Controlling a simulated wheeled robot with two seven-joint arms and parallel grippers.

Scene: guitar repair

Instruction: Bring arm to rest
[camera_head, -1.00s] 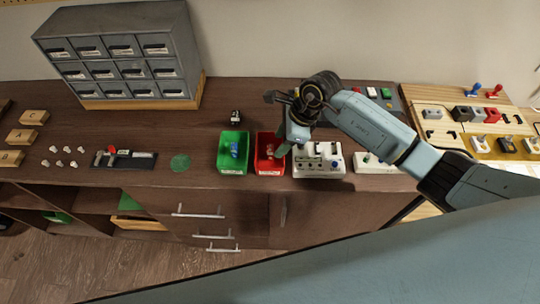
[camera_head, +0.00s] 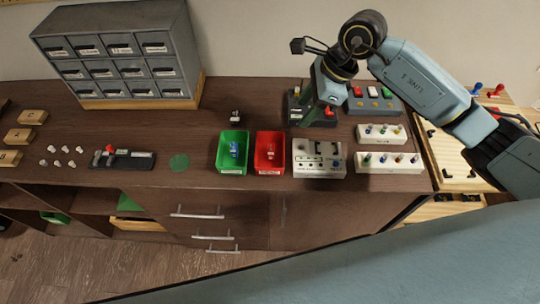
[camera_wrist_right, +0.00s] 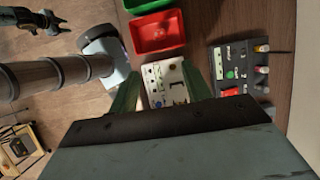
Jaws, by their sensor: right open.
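My right gripper (camera_head: 314,116) is raised over the back of the workbench, above and in front of a dark control box (camera_head: 295,112), and hides part of it. In the right wrist view my right gripper (camera_wrist_right: 162,88) shows two green fingers spread apart, with nothing between them. The white tester box (camera_wrist_right: 176,82) shows beyond the fingers, apart from them. A dark gripper-like part with a teal link, seemingly my left gripper (camera_wrist_right: 46,22), shows at the top left of the wrist view. It is too small to tell its state. The head view does not show it.
A green bin (camera_head: 233,152) and a red bin (camera_head: 269,153) stand beside the white tester box (camera_head: 318,158). White trays of knobs (camera_head: 388,162) lie to the right. A grey drawer cabinet (camera_head: 118,50) stands at the back left.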

